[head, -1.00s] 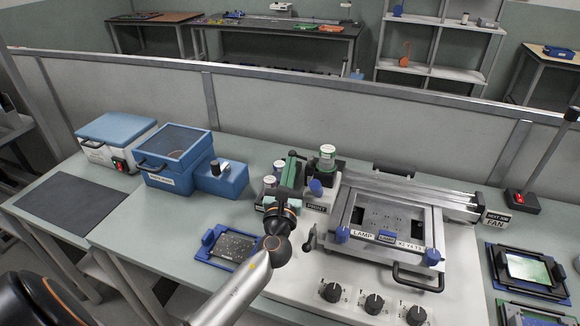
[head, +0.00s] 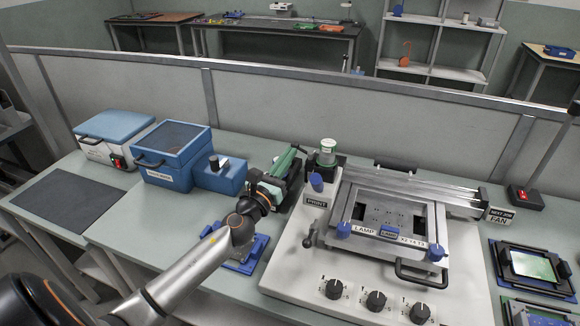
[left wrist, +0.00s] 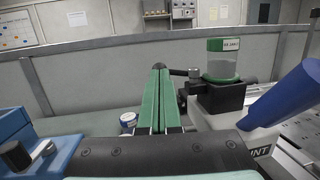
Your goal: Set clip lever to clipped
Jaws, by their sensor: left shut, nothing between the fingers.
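A black holder (head: 325,160) grips a clear jar with a green band (head: 327,148) behind the PRINT label. In the left wrist view, a short dark lever with a rounded end (left wrist: 180,72) projects left from this holder (left wrist: 218,98). It may be the clip lever; whether it is clipped cannot be told. A blue knob (head: 316,182) stands in front of the holder and looms at right in the left wrist view (left wrist: 285,92). My left gripper (head: 294,152) is shut and empty, its green fingers (left wrist: 160,72) left of the holder, close to the dark lever; contact is unclear.
Blue boxes (head: 178,155) stand further left. The framed printer bed (head: 390,215) with dials (head: 375,300) lies to the right. A blue fixture (head: 256,250) is partly behind my arm.

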